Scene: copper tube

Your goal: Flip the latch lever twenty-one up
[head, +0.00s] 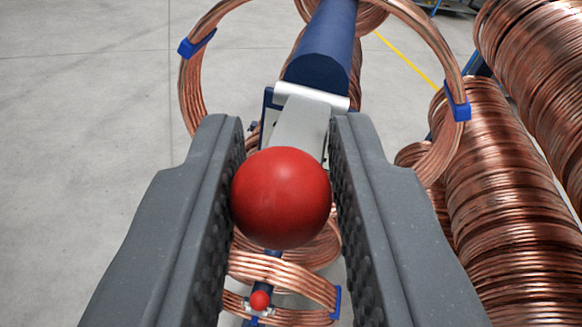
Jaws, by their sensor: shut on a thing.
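The latch lever shows in the head view as a large red ball knob (281,198) on a flat grey arm (302,125). The grey arm runs up from the knob to a white bracket on a dark blue post (322,50). My gripper (283,195) has its two dark grey, textured fingers on the left and right of the red knob, and it is shut on it. The knob hides the lower part of the lever's mount. No number is visible on the lever.
A copper tube coil (190,90) with blue clips hangs around the post. Large copper coils (510,200) fill the right side. Below are more copper coils (285,268) and a smaller red knob (260,300). Open concrete floor (80,120) lies to the left.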

